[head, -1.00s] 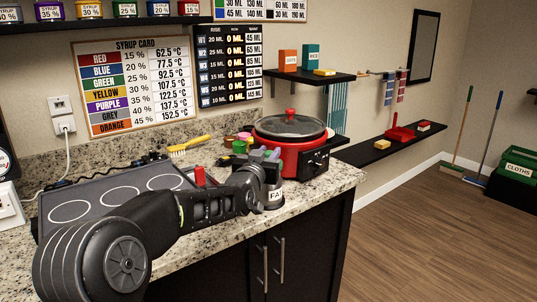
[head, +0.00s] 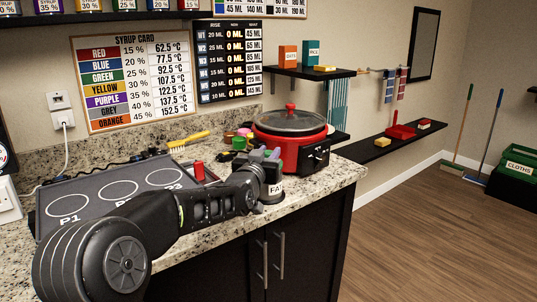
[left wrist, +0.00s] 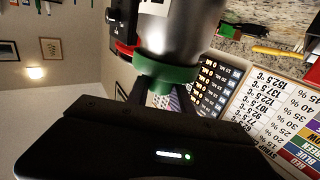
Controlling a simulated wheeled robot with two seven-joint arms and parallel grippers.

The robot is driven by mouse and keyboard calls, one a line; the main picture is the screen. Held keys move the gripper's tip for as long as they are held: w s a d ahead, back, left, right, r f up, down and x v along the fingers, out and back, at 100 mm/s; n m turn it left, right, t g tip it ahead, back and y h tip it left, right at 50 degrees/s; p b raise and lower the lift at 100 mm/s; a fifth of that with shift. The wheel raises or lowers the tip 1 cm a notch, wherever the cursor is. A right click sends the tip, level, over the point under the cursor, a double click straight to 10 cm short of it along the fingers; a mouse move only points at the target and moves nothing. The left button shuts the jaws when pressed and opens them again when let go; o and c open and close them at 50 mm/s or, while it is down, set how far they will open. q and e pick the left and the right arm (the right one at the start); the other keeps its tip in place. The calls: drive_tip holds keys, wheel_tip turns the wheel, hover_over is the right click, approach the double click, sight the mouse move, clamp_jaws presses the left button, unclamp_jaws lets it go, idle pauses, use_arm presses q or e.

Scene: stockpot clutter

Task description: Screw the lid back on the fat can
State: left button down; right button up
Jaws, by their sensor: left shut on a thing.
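The fat can (head: 274,191) stands on the granite counter in front of the red pot, with its label partly visible. Its upper part is hidden behind my left gripper (head: 265,168) in the head view. In the left wrist view, the can is a grey metal cylinder (left wrist: 180,32) with a green lid (left wrist: 165,74) at its end. My left gripper (left wrist: 158,92) is shut on the green lid, its fingers either side. The lid is at the can's mouth; I cannot tell how far it is threaded. My right gripper is not in view.
The red pot (head: 305,153) with a glass lid stands close behind the can. A hob panel (head: 95,212) lies to the left, with a yellow brush (head: 187,140) behind it. Small coloured items cluster left of the pot. The counter's right edge is near the can.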

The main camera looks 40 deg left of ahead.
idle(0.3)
use_arm(q)
drive_tip(key=c, duration=1.1)
unclamp_jaws()
drive_tip(key=shift+o, duration=0.2)
drive_tip(key=shift+s, duration=0.1)
drive_tip(key=b+v, duration=0.1)
drive_tip(key=v, duration=0.6)
drive_tip(key=shift+s+d, duration=0.15)
drive_tip(key=shift+s, duration=0.15)
